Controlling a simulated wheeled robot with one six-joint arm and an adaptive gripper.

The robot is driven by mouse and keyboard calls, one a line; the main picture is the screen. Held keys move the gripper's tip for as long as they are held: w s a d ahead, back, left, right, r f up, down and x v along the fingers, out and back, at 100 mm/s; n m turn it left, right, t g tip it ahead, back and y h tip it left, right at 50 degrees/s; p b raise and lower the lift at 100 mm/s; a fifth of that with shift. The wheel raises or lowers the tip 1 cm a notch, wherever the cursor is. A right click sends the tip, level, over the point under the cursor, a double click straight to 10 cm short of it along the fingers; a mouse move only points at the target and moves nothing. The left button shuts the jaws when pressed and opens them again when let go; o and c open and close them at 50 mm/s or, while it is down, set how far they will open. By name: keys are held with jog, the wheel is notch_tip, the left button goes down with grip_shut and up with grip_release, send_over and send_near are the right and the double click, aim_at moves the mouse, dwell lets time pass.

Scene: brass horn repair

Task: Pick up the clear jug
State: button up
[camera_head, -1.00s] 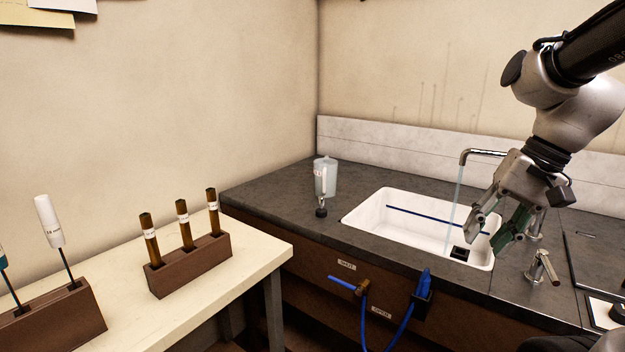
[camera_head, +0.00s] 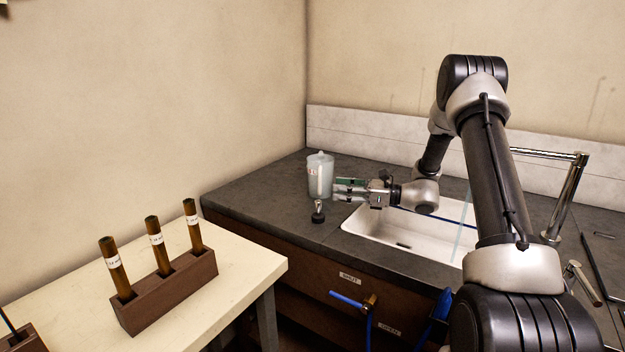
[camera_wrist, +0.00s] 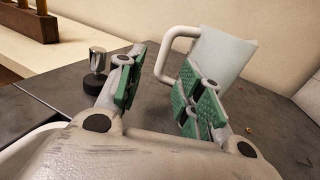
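The clear jug (camera_head: 320,172) stands upright on the dark counter, left of the sink. In the wrist view the jug (camera_wrist: 222,52) shows its pale body with the handle on its left. My gripper (camera_head: 347,189) reaches in low from the right, close to the jug's side. In the wrist view my gripper (camera_wrist: 161,62) is open, with green-padded fingers apart and nothing held. The handle appears in the gap, beyond the fingertips. The right finger covers part of the jug's lower body. I cannot tell whether a finger touches it.
A small metal fitting with a black base (camera_head: 318,213) stands just in front of the jug; it also shows beyond the left finger in the wrist view (camera_wrist: 97,62). The white sink (camera_head: 385,230) with running water lies right. A rack of brown vials (camera_head: 170,290) stands on the cream table.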

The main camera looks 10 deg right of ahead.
aim_at(319, 191)
jog(key=x, duration=0.7)
jog(key=shift+w+a+r, duration=0.1)
jog(key=shift+w+r, duration=0.1)
jog(key=shift+w, duration=0.1)
grip_shut()
